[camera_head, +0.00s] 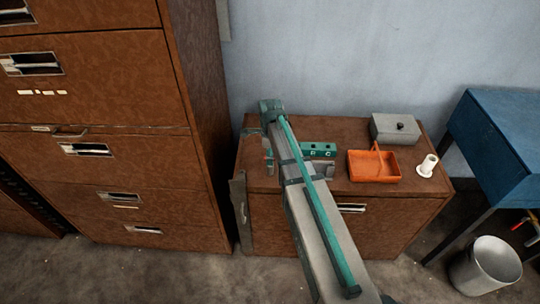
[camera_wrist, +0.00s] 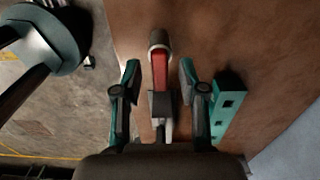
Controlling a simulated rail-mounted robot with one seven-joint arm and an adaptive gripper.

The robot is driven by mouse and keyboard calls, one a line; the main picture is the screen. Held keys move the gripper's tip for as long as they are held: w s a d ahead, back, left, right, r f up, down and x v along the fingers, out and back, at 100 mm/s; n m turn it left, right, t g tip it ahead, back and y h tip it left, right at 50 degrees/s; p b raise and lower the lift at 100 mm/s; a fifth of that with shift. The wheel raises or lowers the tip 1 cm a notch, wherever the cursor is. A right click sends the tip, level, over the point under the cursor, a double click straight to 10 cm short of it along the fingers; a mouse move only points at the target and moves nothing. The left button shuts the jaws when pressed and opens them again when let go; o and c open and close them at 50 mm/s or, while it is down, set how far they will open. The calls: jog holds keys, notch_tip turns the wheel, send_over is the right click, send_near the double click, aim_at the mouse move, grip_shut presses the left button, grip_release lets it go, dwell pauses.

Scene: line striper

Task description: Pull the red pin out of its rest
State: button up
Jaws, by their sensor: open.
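The red pin (camera_wrist: 160,70) shows in the wrist view, with a pale grey rounded end at the top of the picture. Its lower end meets a dark grey block (camera_wrist: 160,104), which looks like its rest; how deep it sits cannot be told. My gripper (camera_wrist: 159,64) is open, with one finger on each side of the pin. Gaps show between the fingers and the pin, so it is not gripped. In the head view my arm reaches over the left part of the brown cabinet (camera_head: 390,203), and my gripper is mostly hidden there.
A teal block (camera_wrist: 226,105) stands close to the right finger; it also shows in the head view (camera_head: 318,149). An orange tray (camera_head: 372,168), a grey box (camera_head: 396,128) and a white spool (camera_head: 428,165) stand further right on the cabinet. A tall brown cabinet (camera_head: 120,170) stands left.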

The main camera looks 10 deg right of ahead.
grip_shut()
jog(key=shift+r+p, duration=0.5)
jog(key=shift+r, duration=0.2)
dwell(0.4)
jog(key=shift+r+p, duration=2.05)
jog(key=shift+r, duration=1.2)
